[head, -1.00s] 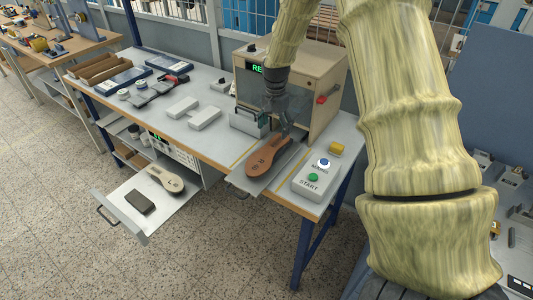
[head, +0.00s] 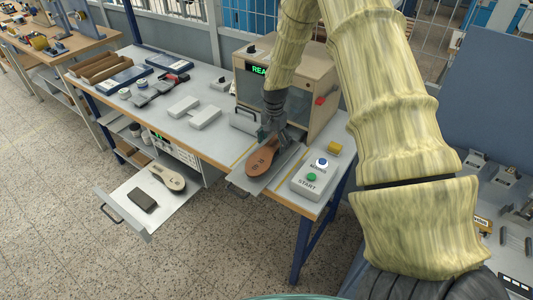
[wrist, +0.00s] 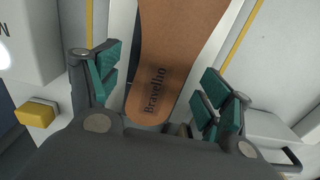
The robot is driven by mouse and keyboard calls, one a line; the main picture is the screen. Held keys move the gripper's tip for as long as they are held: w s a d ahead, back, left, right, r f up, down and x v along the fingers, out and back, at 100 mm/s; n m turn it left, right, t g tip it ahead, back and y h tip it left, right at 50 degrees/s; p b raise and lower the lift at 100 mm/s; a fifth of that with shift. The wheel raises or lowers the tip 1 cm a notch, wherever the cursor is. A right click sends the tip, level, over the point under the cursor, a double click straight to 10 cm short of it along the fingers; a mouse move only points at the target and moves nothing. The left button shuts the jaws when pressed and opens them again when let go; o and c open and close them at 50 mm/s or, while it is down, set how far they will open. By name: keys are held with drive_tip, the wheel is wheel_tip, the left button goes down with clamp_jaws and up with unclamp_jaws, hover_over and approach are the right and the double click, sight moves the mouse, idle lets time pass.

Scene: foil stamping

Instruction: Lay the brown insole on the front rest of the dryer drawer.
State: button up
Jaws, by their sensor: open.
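The brown insole (head: 262,162) lies on a grey plate (head: 250,184) in front of the stamping machine, its wide end toward the front edge. In the wrist view the insole (wrist: 180,45) shows dark lettering at its narrow end. My gripper (head: 279,138) is at that end. Its teal finger pads (wrist: 160,97) are open, one on each side of the insole, with gaps between. The dryer drawer (head: 128,222) is pulled out at the left. A dark rectangular block (head: 142,200), perhaps the front rest, is bare in it. A beige insole (head: 168,178) lies behind it.
The stamping machine (head: 315,78) stands behind the plate with a lit green display. A START button box (head: 313,180) and a yellow block (head: 335,147) are close on the right. Grey blocks (head: 205,117) sit on the table to the left. Floor space around the drawer is clear.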

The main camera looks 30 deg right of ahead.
drive_tip(key=shift+c, duration=0.3)
drive_tip(key=c, duration=1.5)
drive_tip(key=shift+o, duration=0.2)
drive_tip(key=shift+r, duration=0.15)
